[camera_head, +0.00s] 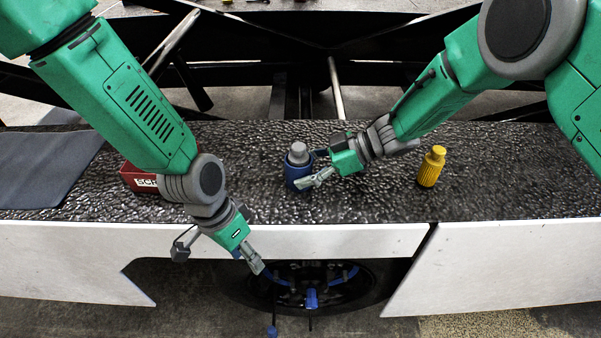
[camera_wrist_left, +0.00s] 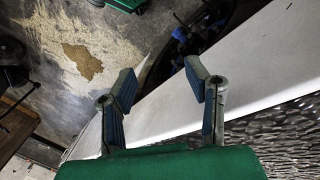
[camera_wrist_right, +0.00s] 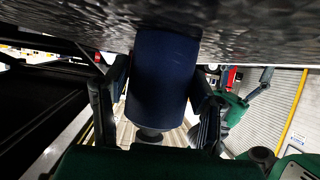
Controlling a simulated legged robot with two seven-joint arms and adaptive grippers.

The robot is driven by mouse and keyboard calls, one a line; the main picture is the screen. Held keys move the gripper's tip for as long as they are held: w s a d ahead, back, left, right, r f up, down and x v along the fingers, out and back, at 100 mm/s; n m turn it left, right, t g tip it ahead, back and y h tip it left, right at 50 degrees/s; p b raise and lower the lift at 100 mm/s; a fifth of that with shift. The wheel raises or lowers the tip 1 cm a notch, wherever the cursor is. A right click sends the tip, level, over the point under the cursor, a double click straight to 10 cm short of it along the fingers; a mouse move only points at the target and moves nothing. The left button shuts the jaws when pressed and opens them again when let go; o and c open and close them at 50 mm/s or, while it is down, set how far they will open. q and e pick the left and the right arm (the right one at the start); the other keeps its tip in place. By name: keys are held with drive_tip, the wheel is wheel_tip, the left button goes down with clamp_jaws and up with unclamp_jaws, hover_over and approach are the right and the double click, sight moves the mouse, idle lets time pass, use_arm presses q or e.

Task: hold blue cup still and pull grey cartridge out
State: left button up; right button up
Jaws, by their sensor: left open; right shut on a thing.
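The blue cup (camera_head: 294,174) stands upright on the black textured surface in the head view, with the grey cartridge (camera_head: 299,153) sticking out of its top. My right gripper (camera_head: 312,174) is shut on the blue cup from the right. In the right wrist view the blue cup (camera_wrist_right: 162,78) fills the space between the fingers, and the cartridge's grey end (camera_wrist_right: 149,135) shows below it. My left gripper (camera_head: 252,258) is in front of the white edge panel, low and left of the cup. In the left wrist view the left gripper (camera_wrist_left: 163,85) is open and empty.
A yellow ribbed container (camera_head: 431,167) stands to the right on the black surface (camera_head: 350,205). A red box (camera_head: 135,179) is partly hidden behind my left arm. A dark grey mat (camera_head: 45,170) lies at far left. The white panel (camera_head: 330,238) forms the front edge.

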use_arm(q)
drive_tip(key=w+d+r+m, duration=0.2)
drive_tip(key=w+d+r, duration=0.25)
drive_tip(key=r, duration=0.25)
drive_tip(key=m+t+h, duration=0.2)
drive_tip(key=m+t, duration=0.1)
drive_tip(key=t, duration=0.1)
approach(299, 146)
drive_tip(key=f, duration=0.2)
drive_tip(key=shift+x, duration=4.35)
drive_tip(key=shift+w+d+r, duration=0.1)
drive_tip(key=shift+w, duration=0.05)
drive_tip(key=shift+c, duration=0.4)
clamp_jaws()
drive_tip(key=shift+r, duration=0.7)
drive_tip(key=shift+r, duration=3.95)
